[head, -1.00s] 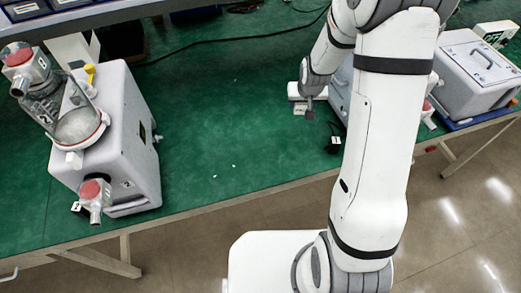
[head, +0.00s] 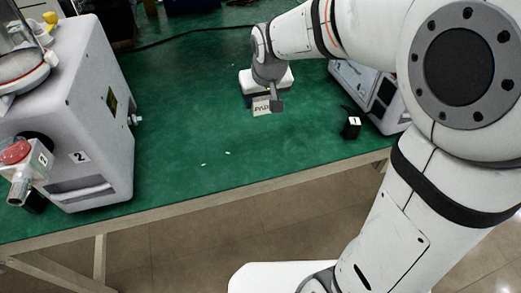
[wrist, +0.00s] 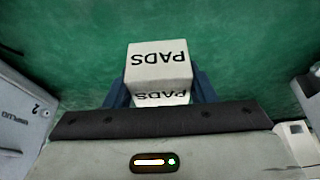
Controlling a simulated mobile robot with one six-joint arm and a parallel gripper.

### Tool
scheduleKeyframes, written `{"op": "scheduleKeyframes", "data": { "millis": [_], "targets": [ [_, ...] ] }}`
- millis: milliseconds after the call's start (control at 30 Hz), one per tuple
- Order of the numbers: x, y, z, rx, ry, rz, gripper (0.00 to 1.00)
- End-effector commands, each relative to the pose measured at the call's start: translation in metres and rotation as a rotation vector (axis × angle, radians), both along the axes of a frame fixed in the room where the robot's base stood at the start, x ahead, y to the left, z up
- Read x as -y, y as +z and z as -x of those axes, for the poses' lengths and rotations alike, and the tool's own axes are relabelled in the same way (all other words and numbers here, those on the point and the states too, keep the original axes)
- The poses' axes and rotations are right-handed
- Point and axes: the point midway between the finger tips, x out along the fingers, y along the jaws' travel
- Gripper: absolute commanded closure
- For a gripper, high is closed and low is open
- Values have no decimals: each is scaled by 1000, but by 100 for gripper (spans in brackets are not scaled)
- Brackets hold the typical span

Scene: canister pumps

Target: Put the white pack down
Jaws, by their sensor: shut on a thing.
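The white pack (head: 262,105), lettered PADS, is at my gripper over the green bench, in the gap between the two pumps. In the wrist view the white pack (wrist: 158,62) sits between the blue fingers of my gripper (wrist: 160,92), one on each side. My gripper (head: 268,100) is shut on it and points down in the head view. Whether the pack's underside touches the bench is hard to tell.
A grey pump (head: 85,110) marked 2 stands at the left. Another pump (head: 370,95) stands at the right, partly behind my arm, with a black piece tagged 1 (head: 352,124) beside it. The green bench (head: 190,120) between them is mostly clear, with small white scraps.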

Motion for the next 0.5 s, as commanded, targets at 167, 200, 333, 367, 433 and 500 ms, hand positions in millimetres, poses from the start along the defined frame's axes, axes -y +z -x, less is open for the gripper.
{"op": "scheduleKeyframes", "data": {
  "millis": [167, 200, 333, 367, 433, 500],
  "targets": [
    [-5, -11, 6, -1, 13, 1, 73],
    [-5, -18, 6, -2, 13, 1, 73],
    [-5, -43, 7, -3, 13, 2, 73],
    [-5, -48, 7, -4, 13, 2, 73],
    [-5, -58, 6, -3, 13, 2, 73],
    [-5, -62, 6, -1, 12, 1, 73]
  ]
}}
